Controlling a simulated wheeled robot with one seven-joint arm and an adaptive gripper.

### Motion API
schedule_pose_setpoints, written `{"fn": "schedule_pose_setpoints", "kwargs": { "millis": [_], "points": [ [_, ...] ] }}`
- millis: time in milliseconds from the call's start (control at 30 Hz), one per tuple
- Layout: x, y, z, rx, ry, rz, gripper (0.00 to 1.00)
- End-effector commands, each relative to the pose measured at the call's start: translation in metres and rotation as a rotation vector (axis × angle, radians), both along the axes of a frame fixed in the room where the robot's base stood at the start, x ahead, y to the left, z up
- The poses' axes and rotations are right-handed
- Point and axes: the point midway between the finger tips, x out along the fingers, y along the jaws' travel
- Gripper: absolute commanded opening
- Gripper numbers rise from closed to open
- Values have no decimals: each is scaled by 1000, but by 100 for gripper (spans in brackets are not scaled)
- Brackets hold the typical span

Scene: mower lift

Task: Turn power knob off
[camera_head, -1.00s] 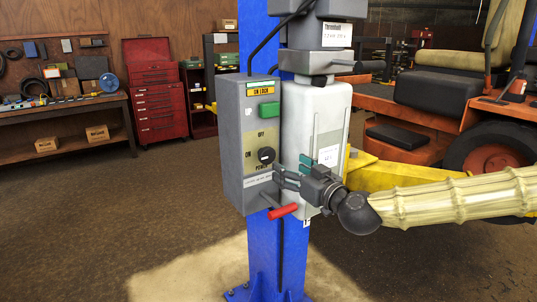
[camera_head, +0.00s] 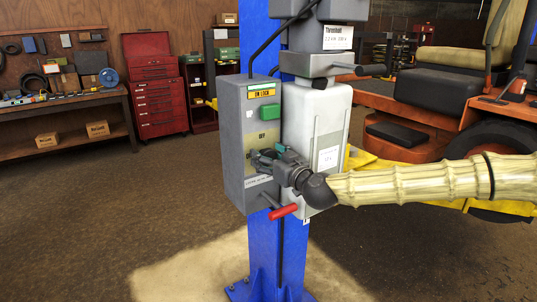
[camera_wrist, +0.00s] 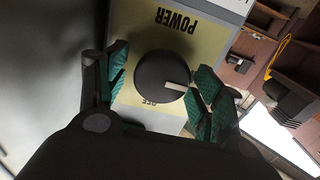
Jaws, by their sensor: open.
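The black round power knob (camera_wrist: 162,78) sits on a yellowish panel (camera_wrist: 190,48) in the wrist view. Its white mark points to the right in that picture. The word POWER is upside down above it and OFF is partly visible below it; the ON label is hidden. My gripper (camera_head: 262,160) is at the front of the grey control box (camera_head: 235,150), over the knob, which it hides in the head view. Its green-padded fingers are open, one on each side of the knob. The right finger looks very close to it; contact is unclear.
A red-handled lever (camera_head: 283,211) sticks out below the box. A green button (camera_head: 269,111) is above the panel. An orange mower (camera_head: 420,110) is at right.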

Motion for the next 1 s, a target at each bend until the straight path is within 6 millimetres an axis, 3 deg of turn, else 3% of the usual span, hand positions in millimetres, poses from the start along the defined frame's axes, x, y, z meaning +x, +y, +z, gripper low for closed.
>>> {"fn": "schedule_pose_setpoints", "kwargs": {
  "millis": [333, 567, 1000],
  "points": [
    [2, 1, 0, 0, 0, 0, 65],
    [2, 1, 0, 0, 0, -1, 23],
    [2, 0, -2, 62, 46, -2, 23]
  ]
}}
